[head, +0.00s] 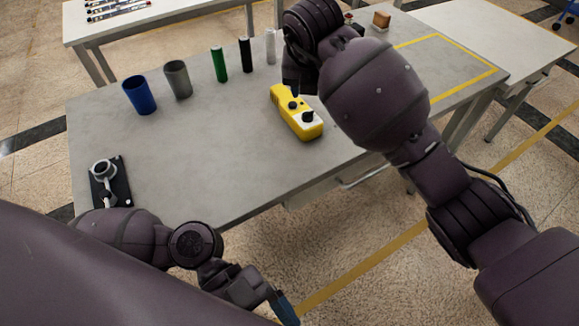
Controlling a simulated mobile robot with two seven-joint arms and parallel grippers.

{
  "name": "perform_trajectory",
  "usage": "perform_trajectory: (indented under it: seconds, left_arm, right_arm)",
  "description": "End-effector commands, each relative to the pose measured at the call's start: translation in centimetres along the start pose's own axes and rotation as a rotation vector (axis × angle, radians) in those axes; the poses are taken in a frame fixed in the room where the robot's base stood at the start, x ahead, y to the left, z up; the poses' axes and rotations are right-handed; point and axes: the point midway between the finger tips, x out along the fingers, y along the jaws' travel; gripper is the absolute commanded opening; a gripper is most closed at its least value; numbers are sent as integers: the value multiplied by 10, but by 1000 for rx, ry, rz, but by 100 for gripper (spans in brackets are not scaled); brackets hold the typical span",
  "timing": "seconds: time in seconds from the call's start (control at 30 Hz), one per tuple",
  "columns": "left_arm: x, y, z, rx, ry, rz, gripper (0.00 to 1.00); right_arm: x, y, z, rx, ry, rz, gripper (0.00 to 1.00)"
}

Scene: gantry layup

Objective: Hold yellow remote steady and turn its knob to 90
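The yellow remote (283,97) lies on the grey table near its front edge. Its near end has a white panel with a black knob (308,116); another small black part stands farther back on its top. My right gripper (296,88) hangs over the remote's far end, mostly hidden behind my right arm. I cannot tell whether its fingers are open or touch the remote. My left gripper (285,308) is low at the bottom of the view, in front of the table and away from the remote. Its finger opening does not show clearly.
On the table (220,150) stand a blue cup (139,95), a grey cup (177,79), and green (218,64), black (245,54) and whitish (270,46) cylinders. A black fixture (121,183) sits at the left. Yellow tape (465,84) marks the right side. The tabletop left of the remote is clear.

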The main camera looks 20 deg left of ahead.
Motion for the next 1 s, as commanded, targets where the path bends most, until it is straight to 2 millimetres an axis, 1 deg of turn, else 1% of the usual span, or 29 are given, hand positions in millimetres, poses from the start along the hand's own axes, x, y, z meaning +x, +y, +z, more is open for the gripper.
perform_trajectory:
  seconds: [0.1, 0.17, 0.2, 0.27, 0.47, 0.57, 0.6, 0.67, 0.7, 0.77, 0.8, 0.87, 0.9, 0.97, 1.0]
  left_arm:
    - [-11, 8, -4, 59, -7, 70, 94]
    - [-19, 8, -5, 103, -18, 92, 94]
    - [-25, 4, -6, 140, -30, 98, 94]
    - [-36, -6, -6, 207, -61, 98, 94]
    - [-77, -52, -6, 435, -205, 38, 94]
    - [-106, -81, -9, 555, -302, -7, 94]
    - [-121, -93, -11, 606, -349, -28, 94]
    - [-144, -111, -16, 680, -419, -57, 94]
    - [-159, -122, -20, 727, -465, -75, 94]
    - [-182, -137, -26, 792, -532, -101, 94]
    - [-198, -146, -31, 833, -579, -118, 94]
    - [-222, -158, -39, 887, -647, -142, 94]
    - [-239, -166, -45, 920, -693, -158, 94]
    - [-264, -175, -54, 967, -762, -181, 94]
    - [-282, -180, -61, 995, -807, -197, 94]
  right_arm:
    - [0, 0, 0, 0, 0, 0, 43]
    - [0, 0, 0, 0, 0, 0, 43]
    - [0, 0, 0, 0, 0, 0, 43]
    - [0, 0, 0, 0, 0, 0, 43]
    - [0, 0, 0, 0, 0, 0, 43]
    - [0, 0, 0, 0, 0, 0, 43]
    - [0, 0, 0, 0, 0, 0, 43]
    - [0, 0, 0, 0, 0, 0, 43]
    - [0, 0, 0, 0, 0, 0, 43]
    - [0, 0, 0, 0, 0, 0, 43]
    - [0, 0, 0, 0, 0, 0, 43]
    - [0, 0, 0, 0, 0, 0, 43]
    - [0, 0, 0, 0, 0, 0, 43]
    - [0, 0, 0, 0, 0, 0, 43]
    - [0, 0, 0, 0, 0, 0, 43]
